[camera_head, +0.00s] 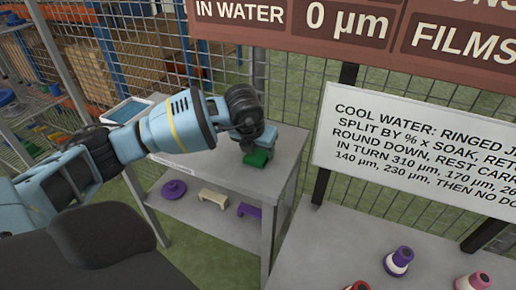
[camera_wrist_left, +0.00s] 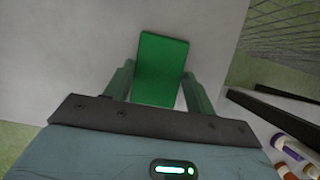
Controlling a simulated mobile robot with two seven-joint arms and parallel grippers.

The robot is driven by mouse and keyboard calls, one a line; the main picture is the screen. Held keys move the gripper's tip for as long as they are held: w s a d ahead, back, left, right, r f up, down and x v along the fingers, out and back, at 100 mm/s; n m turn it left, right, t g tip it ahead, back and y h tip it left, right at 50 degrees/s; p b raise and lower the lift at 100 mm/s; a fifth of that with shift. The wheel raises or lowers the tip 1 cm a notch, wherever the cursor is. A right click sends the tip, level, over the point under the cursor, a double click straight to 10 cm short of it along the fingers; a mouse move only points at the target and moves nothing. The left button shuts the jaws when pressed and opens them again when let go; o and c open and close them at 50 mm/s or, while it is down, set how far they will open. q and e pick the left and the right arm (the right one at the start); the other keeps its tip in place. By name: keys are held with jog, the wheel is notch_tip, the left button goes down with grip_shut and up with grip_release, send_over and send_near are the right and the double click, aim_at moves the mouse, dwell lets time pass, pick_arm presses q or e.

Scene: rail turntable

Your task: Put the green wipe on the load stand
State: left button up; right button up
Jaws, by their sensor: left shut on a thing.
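The green wipe (camera_head: 257,159) shows as a small green block in the head view, at the right part of a grey table top. My left gripper (camera_head: 262,142) reaches over the table from the left and points down at it. In the left wrist view the green wipe (camera_wrist_left: 162,70) lies between the two fingers of the left gripper (camera_wrist_left: 160,82), which is shut on it. I cannot tell whether the wipe touches the table top. I cannot make out which surface is the load stand. My right gripper is not in view.
The grey table (camera_head: 284,150) has a blue-filled tray (camera_head: 126,111) at its back left. Its lower shelf holds a purple disc (camera_head: 174,189), a cream bridge-shaped block (camera_head: 212,198) and a purple one (camera_head: 249,211).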

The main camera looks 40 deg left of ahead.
pick_arm(q)
jog(key=o, duration=1)
jog(key=shift+f, duration=0.1)
jog(key=shift+o, duration=0.2)
jog(key=v, duration=1.2)
jog(key=shift+p, duration=0.4)
